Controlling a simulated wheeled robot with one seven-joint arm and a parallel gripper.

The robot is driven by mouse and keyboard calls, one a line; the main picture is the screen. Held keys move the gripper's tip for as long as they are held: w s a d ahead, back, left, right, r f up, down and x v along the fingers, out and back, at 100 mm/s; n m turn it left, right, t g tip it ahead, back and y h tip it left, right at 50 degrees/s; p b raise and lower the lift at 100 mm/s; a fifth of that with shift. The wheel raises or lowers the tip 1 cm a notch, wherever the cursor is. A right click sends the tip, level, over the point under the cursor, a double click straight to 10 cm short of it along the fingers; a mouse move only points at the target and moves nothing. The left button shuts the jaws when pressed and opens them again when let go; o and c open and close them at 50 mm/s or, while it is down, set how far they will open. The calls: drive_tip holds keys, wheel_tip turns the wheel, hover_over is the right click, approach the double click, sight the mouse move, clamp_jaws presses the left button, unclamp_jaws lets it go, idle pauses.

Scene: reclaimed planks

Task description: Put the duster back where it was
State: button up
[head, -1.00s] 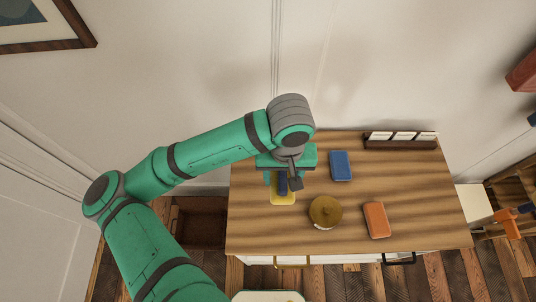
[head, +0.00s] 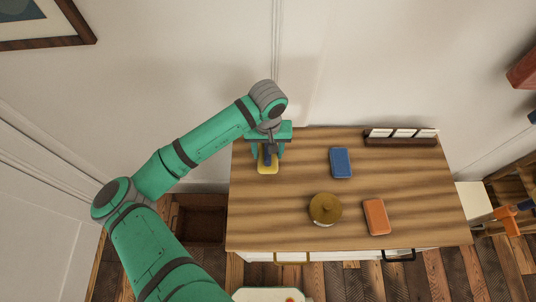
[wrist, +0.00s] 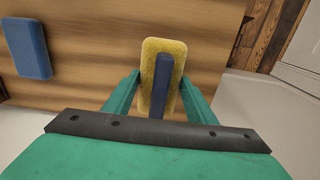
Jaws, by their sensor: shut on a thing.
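The duster, a yellow pad with a dark blue handle (head: 267,168), is at the back left corner of the wooden cabinet top (head: 280,220). My gripper (head: 267,154) is over it, pointing down, and is shut on the duster. In the wrist view the yellow pad (wrist: 152,60) and blue handle show between the green fingers of my gripper (wrist: 161,84). Part of the pad is hidden by the handle and gripper. I cannot tell whether the pad touches the top or is just above it.
A blue block (head: 341,163), a round brown lidded pot (head: 325,209) and an orange block (head: 376,217) stand right of my gripper. A dark rack with white cards (head: 401,138) is at the back right. A wall rises behind. A brown box (head: 199,222) is left of the cabinet.

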drive_tip(key=shift+s+f, duration=0.1)
drive_tip(key=shift+f, duration=1.2)
drive_tip(key=shift+f, duration=0.1)
drive_tip(key=o, duration=1.1)
wheel_tip(320, 180, up, 12)
drive_tip(key=shift+r, duration=0.15)
